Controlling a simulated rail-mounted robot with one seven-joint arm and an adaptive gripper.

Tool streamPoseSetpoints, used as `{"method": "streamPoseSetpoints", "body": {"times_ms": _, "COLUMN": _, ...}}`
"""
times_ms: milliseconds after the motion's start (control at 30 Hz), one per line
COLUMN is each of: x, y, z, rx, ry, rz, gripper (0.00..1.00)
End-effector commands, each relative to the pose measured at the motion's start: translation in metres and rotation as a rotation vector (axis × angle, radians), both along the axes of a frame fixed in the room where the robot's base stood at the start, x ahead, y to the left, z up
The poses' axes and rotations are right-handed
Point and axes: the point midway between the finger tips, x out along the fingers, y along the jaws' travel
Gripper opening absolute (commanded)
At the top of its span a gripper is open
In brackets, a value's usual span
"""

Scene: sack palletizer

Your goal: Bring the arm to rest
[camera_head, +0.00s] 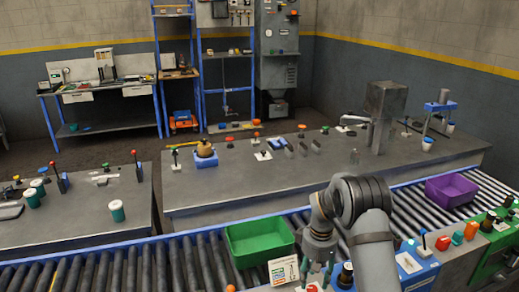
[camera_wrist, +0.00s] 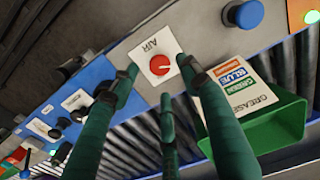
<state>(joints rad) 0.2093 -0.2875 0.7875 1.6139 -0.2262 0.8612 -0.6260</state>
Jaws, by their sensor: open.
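My arm reaches down from the right in the head view, bent over the roller conveyor. My gripper (camera_head: 317,272) points downward at the near edge of the conveyor and also shows in the wrist view (camera_wrist: 160,82). Its green fingers are spread apart with nothing between them. A red knob on a white plate marked AIR (camera_wrist: 159,65) lies beyond the fingertips in the wrist view. I cannot tell how large the gap between fingers and knob is.
A green bin (camera_head: 260,240) and a purple bin (camera_head: 451,190) stand on the conveyor (camera_head: 190,260). A printed card (camera_head: 283,270) stands left of my gripper. Buttons and knobs line the panel at right. A grey workbench (camera_head: 240,180) lies behind the conveyor.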

Motion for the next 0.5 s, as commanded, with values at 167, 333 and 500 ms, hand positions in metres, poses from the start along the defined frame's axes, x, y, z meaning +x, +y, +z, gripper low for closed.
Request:
{"method": "streamPoseSetpoints", "body": {"times_ms": 167, "x": 0.001, "y": 0.0, "z": 0.041, "rx": 0.001, "ry": -0.005, "rz": 0.0, "gripper": 0.46}}
{"method": "streamPoseSetpoints", "body": {"times_ms": 333, "x": 0.001, "y": 0.0, "z": 0.078, "rx": 0.001, "ry": -0.006, "rz": 0.0, "gripper": 0.46}}
{"method": "streamPoseSetpoints", "body": {"times_ms": 500, "x": -0.002, "y": 0.0, "z": 0.051, "rx": -0.001, "ry": 0.008, "rz": 0.001, "gripper": 0.46}}
